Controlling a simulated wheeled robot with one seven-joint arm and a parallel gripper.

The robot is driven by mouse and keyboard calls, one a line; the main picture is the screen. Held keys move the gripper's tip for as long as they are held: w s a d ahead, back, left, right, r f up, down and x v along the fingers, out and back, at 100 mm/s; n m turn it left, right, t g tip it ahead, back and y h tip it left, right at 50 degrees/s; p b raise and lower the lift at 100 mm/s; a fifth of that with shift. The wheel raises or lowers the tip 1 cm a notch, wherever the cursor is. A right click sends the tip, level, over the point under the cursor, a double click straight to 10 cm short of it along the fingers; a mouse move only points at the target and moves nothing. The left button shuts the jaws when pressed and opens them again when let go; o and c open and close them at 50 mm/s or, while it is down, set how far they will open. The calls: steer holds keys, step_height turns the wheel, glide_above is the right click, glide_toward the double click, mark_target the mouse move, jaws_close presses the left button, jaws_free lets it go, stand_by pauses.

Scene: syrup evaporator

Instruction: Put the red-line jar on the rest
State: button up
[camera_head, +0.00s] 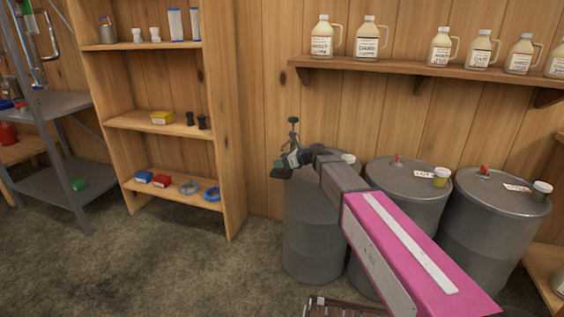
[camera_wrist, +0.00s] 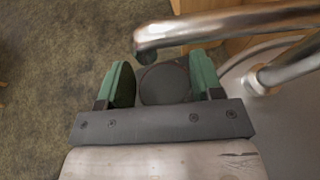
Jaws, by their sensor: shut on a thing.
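My gripper (camera_head: 283,168) is above the left edge of the leftmost grey drum (camera_head: 312,235). In the wrist view its two green fingers (camera_wrist: 163,84) are shut on a dark round thing (camera_wrist: 165,82). I cannot tell from its top whether it is the red-line jar. Small white-capped jars stand on the drum tops: an amber one (camera_head: 441,177) on the middle drum, a dark one (camera_head: 541,191) on the right drum, and one (camera_head: 348,159) partly hidden behind my arm. No red line shows on them. I cannot make out which thing is the rest.
A bent metal pipe (camera_wrist: 230,25) crosses close in front of my fingers in the wrist view. Red plugs (camera_head: 397,160) sit on the drums. Jugs (camera_head: 367,38) line the wall shelf. A wooden shelf unit (camera_head: 232,130) stands left; the floor (camera_head: 150,260) before it is clear.

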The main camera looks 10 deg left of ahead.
steer(key=shift+f, duration=0.15)
steer(key=o, duration=0.9)
steer(key=shift+o, duration=0.2)
steer(key=shift+s+d+r, duration=0.1)
steer(key=shift+d+r, duration=0.15)
steer(key=v, duration=1.1)
steer(key=shift+d, duration=0.25)
